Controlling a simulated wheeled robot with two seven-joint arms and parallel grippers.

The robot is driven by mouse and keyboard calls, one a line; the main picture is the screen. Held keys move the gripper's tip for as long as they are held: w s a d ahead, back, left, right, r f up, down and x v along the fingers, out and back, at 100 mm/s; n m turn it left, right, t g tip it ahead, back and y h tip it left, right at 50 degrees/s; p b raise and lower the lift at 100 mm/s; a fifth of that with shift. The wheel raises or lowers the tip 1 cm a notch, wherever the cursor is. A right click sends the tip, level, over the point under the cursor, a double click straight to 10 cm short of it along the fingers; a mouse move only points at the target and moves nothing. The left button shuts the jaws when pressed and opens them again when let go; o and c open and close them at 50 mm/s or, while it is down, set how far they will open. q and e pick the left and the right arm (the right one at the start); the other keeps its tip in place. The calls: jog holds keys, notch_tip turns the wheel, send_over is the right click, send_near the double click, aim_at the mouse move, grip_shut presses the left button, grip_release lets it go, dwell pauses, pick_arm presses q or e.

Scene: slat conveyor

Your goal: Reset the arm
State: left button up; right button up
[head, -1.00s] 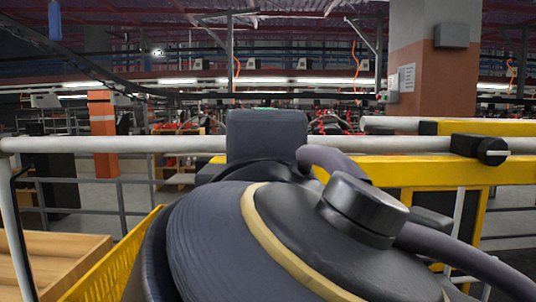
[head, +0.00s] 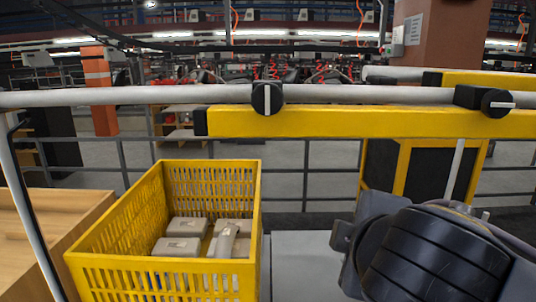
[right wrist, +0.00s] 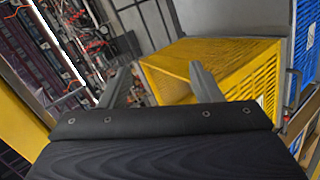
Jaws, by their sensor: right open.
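My right arm fills the lower right of the head view; its fingertips are not clear there. In the right wrist view my right gripper (right wrist: 157,85) is open, with its two grey fingers apart and nothing between them. A yellow slatted crate (head: 255,235) stands at the left middle of the head view, to the left of my right arm. It also shows beyond the fingers in the right wrist view (right wrist: 235,55). Several grey boxed items (head: 186,227) lie inside the crate. My left gripper is in neither view.
A white rail (head: 150,97) and a yellow beam (head: 350,121) run across behind the crate. A wooden box or table (head: 40,225) stands to the left. A grey surface (head: 305,265) is bare between the crate and my arm. A blue crate (right wrist: 305,45) shows in the right wrist view.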

jog(key=s+d+f+m+g, duration=0.35)
jog(key=d+f, duration=0.35)
jog(key=f, duration=0.5)
jog(key=s+f+m+g+y, duration=0.1)
jog(key=s+f+m+y, duration=0.1)
jog(key=s+f+m, duration=0.2)
jog(key=s+d+f+m+g+y, duration=0.1)
jog(key=s+f+m+g+y, duration=0.1)
jog(key=s+f+m, duration=0.3)
notch_tip(320, 180, down, 6)
jog(key=m+y, duration=0.1)
jog(key=m, duration=0.2)
jog(key=shift+d+m, duration=0.1)
jog(key=shift+m, duration=0.15)
